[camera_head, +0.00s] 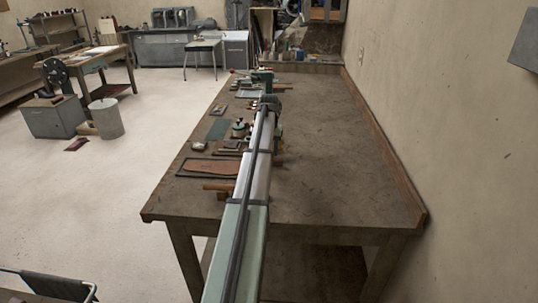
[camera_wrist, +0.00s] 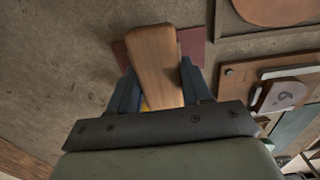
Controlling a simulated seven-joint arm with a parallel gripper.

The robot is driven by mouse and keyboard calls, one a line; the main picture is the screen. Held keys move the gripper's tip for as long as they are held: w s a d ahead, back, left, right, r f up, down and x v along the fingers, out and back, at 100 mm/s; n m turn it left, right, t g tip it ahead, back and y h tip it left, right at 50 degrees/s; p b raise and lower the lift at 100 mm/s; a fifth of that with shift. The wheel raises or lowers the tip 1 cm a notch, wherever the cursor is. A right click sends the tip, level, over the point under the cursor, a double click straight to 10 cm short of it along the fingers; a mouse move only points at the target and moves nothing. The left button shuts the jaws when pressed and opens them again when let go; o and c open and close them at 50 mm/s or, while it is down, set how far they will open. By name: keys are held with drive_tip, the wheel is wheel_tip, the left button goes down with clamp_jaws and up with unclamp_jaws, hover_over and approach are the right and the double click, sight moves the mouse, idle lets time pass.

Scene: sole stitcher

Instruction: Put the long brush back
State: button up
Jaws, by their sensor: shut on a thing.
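The long brush (camera_wrist: 155,55) shows in the wrist view as a plain wooden handle, pointing away from my gripper. My gripper (camera_wrist: 155,78) is shut on it, with one dark blue finger on each side. A small yellow patch shows low between the fingers; I cannot tell what it is. Under the handle lies a dark red flat piece (camera_wrist: 191,46) on the table. In the head view, the wooden handle (camera_head: 218,186) sticks out to the left of my arm, above the same dark red piece. My gripper is hidden there behind my arm. I cannot tell the handle's height above the table.
A tray with a brown sole (camera_head: 210,167) lies just beyond the handle; its sole (camera_wrist: 275,10) also shows in the wrist view. A wooden board (camera_wrist: 280,85) with small parts lies to the right there. The workbench (camera_head: 330,150) is clear right of my arm, up to the wall.

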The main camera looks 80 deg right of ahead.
drive_tip(key=shift+f, duration=1)
drive_tip(key=shift+f, duration=0.1)
drive_tip(key=o, duration=1)
wheel_tip(320, 180, up, 12)
drive_tip(key=shift+r, duration=0.1)
